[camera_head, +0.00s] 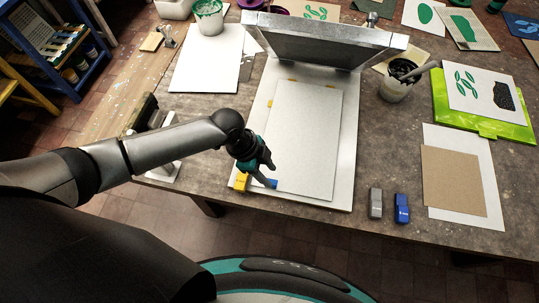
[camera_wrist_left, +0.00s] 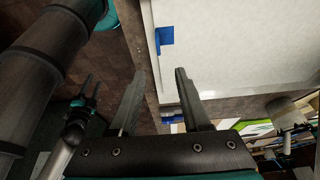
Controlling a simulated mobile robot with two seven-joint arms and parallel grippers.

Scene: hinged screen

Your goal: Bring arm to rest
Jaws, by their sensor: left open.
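My left gripper (camera_head: 262,167) is at the near left corner of the white base board (camera_head: 347,150), and its arm comes in from the left. In the left wrist view its two fingers (camera_wrist_left: 160,75) are apart with nothing between them. The hinged screen (camera_head: 320,45) stands raised at the back of the board. A pale sheet (camera_head: 308,140) lies flat on the board. A blue tab (camera_head: 271,184) lies by the sheet's near left corner, beside the gripper. A small dark gripper (camera_wrist_left: 92,88), seemingly my right one, shows low in the left wrist view; its jaw state is unclear.
A yellow block (camera_head: 241,182) sits near the gripper at the board's corner. Grey (camera_head: 376,203) and blue (camera_head: 402,208) blocks stand near the front edge. A paint cup (camera_head: 396,88) stands to the right. Brown card (camera_head: 453,182) lies right. Floor is open in front of the table.

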